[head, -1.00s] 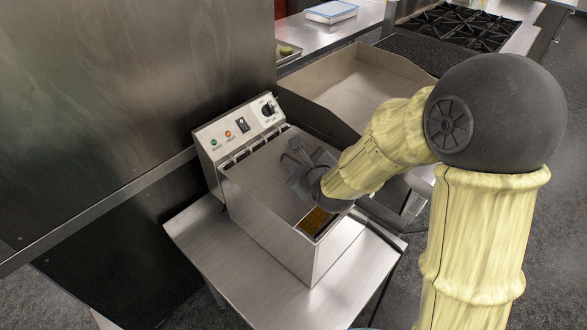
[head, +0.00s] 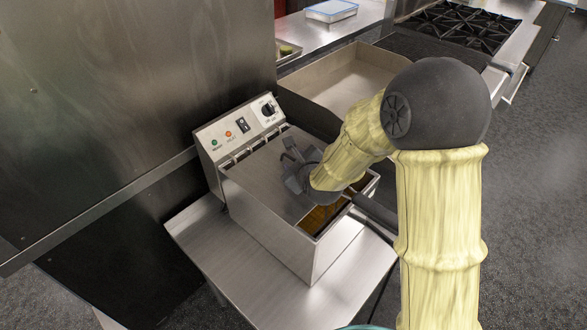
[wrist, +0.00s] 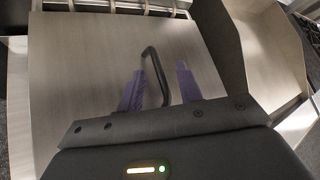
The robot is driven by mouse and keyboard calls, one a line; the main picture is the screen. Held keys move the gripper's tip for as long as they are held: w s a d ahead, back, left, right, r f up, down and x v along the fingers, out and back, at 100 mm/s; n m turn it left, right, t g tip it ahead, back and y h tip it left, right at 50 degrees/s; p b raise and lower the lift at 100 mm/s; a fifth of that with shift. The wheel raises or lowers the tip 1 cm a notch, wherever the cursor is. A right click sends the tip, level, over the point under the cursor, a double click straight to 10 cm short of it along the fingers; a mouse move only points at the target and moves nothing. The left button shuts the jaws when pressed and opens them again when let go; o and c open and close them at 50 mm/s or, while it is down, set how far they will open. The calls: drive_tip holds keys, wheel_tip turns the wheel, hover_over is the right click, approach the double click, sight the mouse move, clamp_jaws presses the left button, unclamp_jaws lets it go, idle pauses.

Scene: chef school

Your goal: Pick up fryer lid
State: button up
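The fryer lid (head: 255,178) is a flat steel plate lying over most of the fryer top, with brown oil showing past its right edge. Its thin black bar handle (wrist: 152,62) stands up from the plate in the wrist view. My gripper (head: 293,160) is low over the lid at the handle. In the wrist view, its two purple fingers (wrist: 160,70) are apart, one on each side of the handle. The handle's near end is close to the gripper body. I cannot tell whether either finger touches it.
The fryer's control panel (head: 238,130) stands behind the lid. The fryer sits on a steel table (head: 225,255), with a steel wall (head: 120,90) to the left. A wide steel basin (head: 345,80) is behind right, and a stove (head: 460,28) is farther back.

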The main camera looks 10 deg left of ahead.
clamp_jaws()
drive_tip(key=shift+r, duration=0.1)
wheel_tip(320, 180, up, 10)
idle(0.6)
